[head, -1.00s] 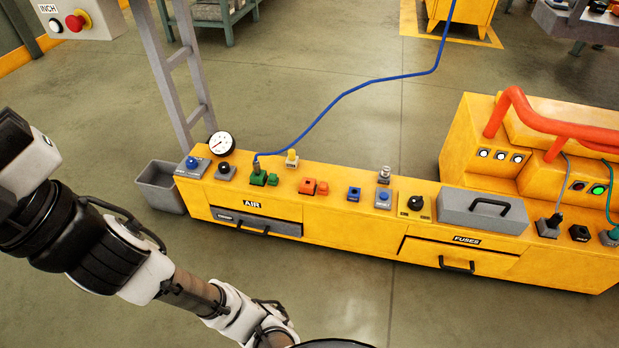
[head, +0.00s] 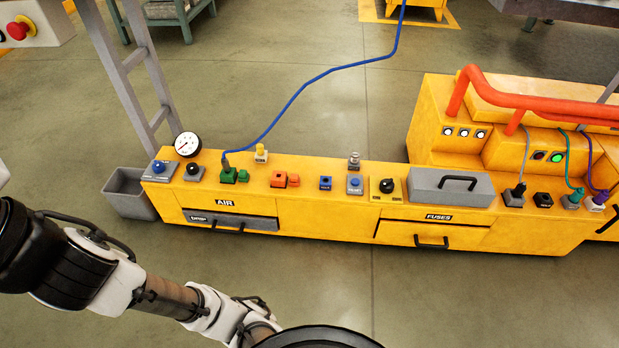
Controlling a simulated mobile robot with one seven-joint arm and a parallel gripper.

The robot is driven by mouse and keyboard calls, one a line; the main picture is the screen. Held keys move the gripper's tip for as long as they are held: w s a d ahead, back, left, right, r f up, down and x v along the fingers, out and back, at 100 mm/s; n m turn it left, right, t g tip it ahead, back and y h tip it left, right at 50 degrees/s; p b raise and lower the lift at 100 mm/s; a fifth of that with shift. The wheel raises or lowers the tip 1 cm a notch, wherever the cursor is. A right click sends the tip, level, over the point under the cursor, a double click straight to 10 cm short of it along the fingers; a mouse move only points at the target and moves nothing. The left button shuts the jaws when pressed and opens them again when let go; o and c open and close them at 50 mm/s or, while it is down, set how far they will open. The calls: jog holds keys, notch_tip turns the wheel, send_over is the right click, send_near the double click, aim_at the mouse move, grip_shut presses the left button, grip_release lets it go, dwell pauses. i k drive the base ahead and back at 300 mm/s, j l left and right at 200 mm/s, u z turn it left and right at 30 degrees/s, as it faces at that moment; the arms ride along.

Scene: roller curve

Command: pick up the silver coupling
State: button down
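The silver coupling (head: 354,160) is a small, shiny metal piece standing upright at the back edge of the low yellow console (head: 330,205), behind a blue button on a grey base (head: 355,184). A similar-sized brass-yellow fitting (head: 261,153) stands to its left on the same back edge. My arm crosses the lower left of the head view and runs out at the bottom edge. My gripper is not visible, so its state and what it holds do not show. Nothing touches the coupling.
A blue hose runs from the green connector (head: 229,175) back across the floor. Orange (head: 284,180) and blue (head: 326,183) connectors, a black knob (head: 387,186) and a grey lidded box (head: 450,187) sit on the console. A pressure gauge (head: 187,144) stands left. The floor in front is clear.

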aim_at(226, 168)
jog(key=i+l+u, duration=0.1)
jog(key=i+u, duration=0.3)
jog(key=i+l+u, duration=0.35)
jog(key=i, duration=0.2)
jog(key=i+l+u, duration=0.25)
jog(key=i+u, duration=0.15)
